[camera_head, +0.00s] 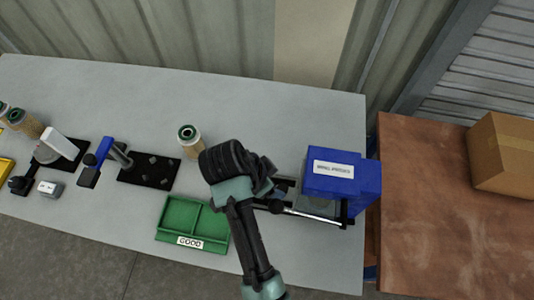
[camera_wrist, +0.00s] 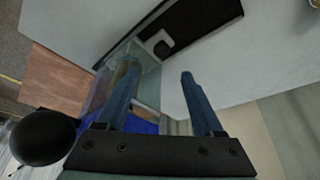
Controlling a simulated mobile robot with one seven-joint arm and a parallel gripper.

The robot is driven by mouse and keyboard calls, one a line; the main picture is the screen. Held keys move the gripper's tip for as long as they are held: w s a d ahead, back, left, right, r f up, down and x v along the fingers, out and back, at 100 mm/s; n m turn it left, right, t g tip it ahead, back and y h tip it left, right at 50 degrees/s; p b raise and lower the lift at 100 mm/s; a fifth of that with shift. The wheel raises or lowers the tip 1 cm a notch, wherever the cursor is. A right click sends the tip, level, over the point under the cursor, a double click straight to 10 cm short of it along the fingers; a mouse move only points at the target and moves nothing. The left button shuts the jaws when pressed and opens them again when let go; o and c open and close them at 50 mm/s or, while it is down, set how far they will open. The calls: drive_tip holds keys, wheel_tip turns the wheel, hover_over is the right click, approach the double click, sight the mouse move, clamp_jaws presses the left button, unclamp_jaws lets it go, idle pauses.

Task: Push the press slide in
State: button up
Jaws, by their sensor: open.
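The press is a blue box (camera_head: 342,182) with a white label, at the right end of the grey table in the head view. Its press slide (camera_head: 312,205), a tray on rails, sticks out to the left of the blue box. A round black knob (camera_head: 276,206) is at the slide's left end; a large black ball shows at lower left in the wrist view (camera_wrist: 42,137). My gripper (camera_wrist: 158,70) is open, with its two blue-grey fingers apart and nothing clearly held between them. In the head view my wrist hides the fingers, just left of the slide.
A filter cartridge (camera_head: 190,142) stands behind my wrist. A black plate (camera_head: 150,171) and a blue-handled device (camera_head: 97,160) are to the left. A brown table with a cardboard box (camera_head: 505,155) is at right.

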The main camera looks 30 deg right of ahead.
drive_tip(key=shift+v, duration=1.5)
